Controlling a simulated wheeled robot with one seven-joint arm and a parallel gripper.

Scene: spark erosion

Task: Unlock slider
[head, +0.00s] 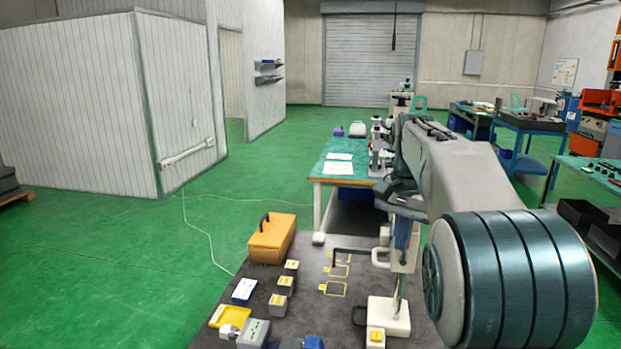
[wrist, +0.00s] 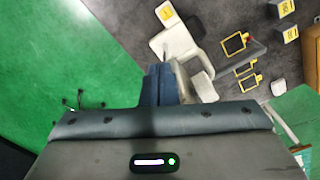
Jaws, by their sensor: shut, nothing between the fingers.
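A white stand with a metal column (head: 398,296) rises from the dark table top, and a white carriage (head: 402,262) sits on the column. I take this carriage for the slider; its lock is too small to make out. My gripper (head: 402,238) points down just above the carriage, partly in front of the stand's top. The wrist view shows my blue fingers (wrist: 158,72) shut and empty beside the white stand (wrist: 182,45), partly covering it. I cannot tell whether the fingers touch it.
Yellow-topped blocks (head: 284,284), an orange case (head: 272,238), a yellow tray (head: 229,316) and yellow-framed outlines (head: 336,289) are left of the stand. A yellow-labelled block (head: 376,337) is at the stand's base. A green-topped bench (head: 338,172) stands behind. Green floor lies open at left.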

